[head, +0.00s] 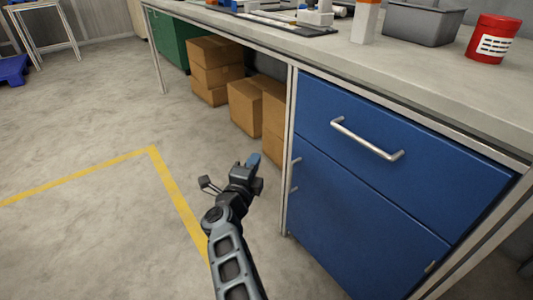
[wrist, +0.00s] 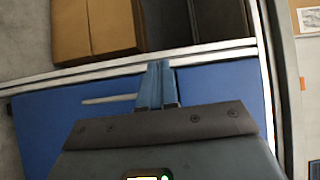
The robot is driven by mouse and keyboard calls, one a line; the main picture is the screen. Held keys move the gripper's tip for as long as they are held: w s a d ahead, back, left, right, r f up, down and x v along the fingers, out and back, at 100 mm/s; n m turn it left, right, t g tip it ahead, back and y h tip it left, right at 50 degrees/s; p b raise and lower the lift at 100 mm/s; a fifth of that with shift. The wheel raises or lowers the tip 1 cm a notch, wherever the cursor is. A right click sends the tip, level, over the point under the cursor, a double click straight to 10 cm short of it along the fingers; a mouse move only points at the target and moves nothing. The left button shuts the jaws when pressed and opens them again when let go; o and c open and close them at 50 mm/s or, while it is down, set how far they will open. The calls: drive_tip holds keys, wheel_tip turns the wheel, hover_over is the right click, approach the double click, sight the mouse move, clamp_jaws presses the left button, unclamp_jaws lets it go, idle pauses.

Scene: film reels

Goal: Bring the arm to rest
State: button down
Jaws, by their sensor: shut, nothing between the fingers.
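My gripper (head: 254,160) is in the lower middle of the head view, at the end of my raised arm, left of the blue cabinet. In the wrist view my gripper (wrist: 156,70) shows its two blue fingers shut together with nothing between them. The blue cabinet (head: 365,220) under the bench has a closed drawer with a silver bar handle (head: 366,140). Part of the blue cabinet front (wrist: 50,120) also shows behind my fingers in the wrist view.
The workbench top (head: 420,65) carries a grey bin (head: 424,24), a red can (head: 493,40) and tools. Cardboard boxes (head: 214,68) and a green cabinet (head: 172,42) stand under the bench. Floor with a yellow line (head: 80,174) is open to the left.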

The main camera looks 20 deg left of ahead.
drive_tip(key=s+d+f+n, duration=0.2)
drive_tip(key=s+d+f, duration=0.1)
drive_tip(key=d, duration=0.6)
drive_tip(key=s+d+f+n+t, duration=0.1)
drive_tip(key=s+d+f+n, duration=0.25)
drive_tip(key=d, duration=0.55)
drive_tip(key=s+d+f+n, duration=0.2)
drive_tip(key=s+d+f, duration=0.15)
drive_tip(key=d, duration=0.45)
drive_tip(key=s+d+r+n+y, duration=0.1)
drive_tip(key=s+d+n, duration=0.1)
drive_tip(key=s+d, duration=0.45)
drive_tip(key=s+d+n+g, duration=0.1)
drive_tip(key=s+d+n, duration=0.15)
drive_tip(key=s, duration=0.65)
drive_tip(key=s+d+r+n+y, duration=0.1)
drive_tip(key=s+d+n, duration=0.1)
drive_tip(key=s+d, duration=0.4)
drive_tip(key=s+r+n+g+h, duration=0.1)
drive_tip(key=s+r+n+g, duration=0.1)
drive_tip(key=s+r, duration=0.7)
drive_tip(key=s+r+n+g+h, duration=0.15)
drive_tip(key=s+r, duration=0.45)
drive_tip(key=s, duration=0.7)
wheel_tip(320, 180, up, 26)
drive_tip(key=p, duration=2.5)
drive_tip(key=shift+s+a+f, duration=0.15)
drive_tip(key=shift+s+a, duration=0.25)
drive_tip(key=shift+a, duration=0.05)
drive_tip(key=shift+n+y, duration=0.25)
